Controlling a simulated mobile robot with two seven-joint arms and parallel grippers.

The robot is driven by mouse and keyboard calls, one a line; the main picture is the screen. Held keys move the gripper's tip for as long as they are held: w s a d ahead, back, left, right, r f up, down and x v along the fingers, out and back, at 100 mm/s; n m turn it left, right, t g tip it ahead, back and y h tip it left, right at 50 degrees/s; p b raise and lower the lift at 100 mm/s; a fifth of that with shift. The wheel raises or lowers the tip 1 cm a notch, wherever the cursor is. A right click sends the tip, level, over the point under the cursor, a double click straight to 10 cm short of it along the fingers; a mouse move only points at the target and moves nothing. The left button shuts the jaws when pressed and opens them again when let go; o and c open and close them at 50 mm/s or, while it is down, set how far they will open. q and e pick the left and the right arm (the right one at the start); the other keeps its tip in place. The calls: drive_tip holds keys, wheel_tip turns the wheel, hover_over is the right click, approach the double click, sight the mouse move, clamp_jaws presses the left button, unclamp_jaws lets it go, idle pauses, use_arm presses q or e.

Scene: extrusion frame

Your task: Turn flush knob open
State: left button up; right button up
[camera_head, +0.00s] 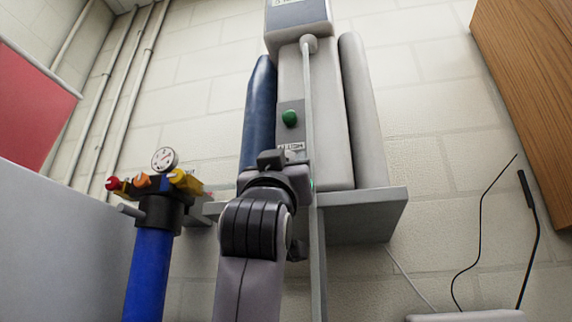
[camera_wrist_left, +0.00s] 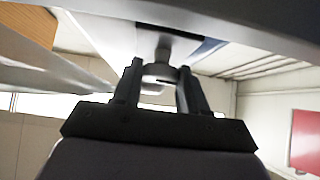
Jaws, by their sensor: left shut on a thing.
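My left gripper (camera_head: 271,158) reaches up to the front of the light grey wall unit (camera_head: 325,120), just below a green button (camera_head: 289,118) and a small lettered label (camera_head: 291,147). In the left wrist view the two dark fingers of my left gripper (camera_wrist_left: 160,88) stand on either side of a grey round knob (camera_wrist_left: 161,73), which appears to be the flush knob, and are shut on it. In the head view the knob is hidden behind my gripper and wrist. The turn angle of the knob cannot be told. My right gripper is not in view.
A thin vertical grey pipe (camera_head: 311,110) runs just right of my gripper. A grey shelf (camera_head: 370,205) juts out under the unit. A blue post (camera_head: 148,275) with colored valves and a gauge (camera_head: 164,159) stands to the left. Wooden cabinet (camera_head: 535,90) hangs at upper right.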

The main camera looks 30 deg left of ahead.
use_arm(q)
drive_tip(key=o, duration=1)
drive_tip(key=shift+f, duration=0.1)
drive_tip(key=b+v, duration=0.2)
drive_tip(key=v, duration=0.5)
drive_tip(key=shift+b, duration=0.35)
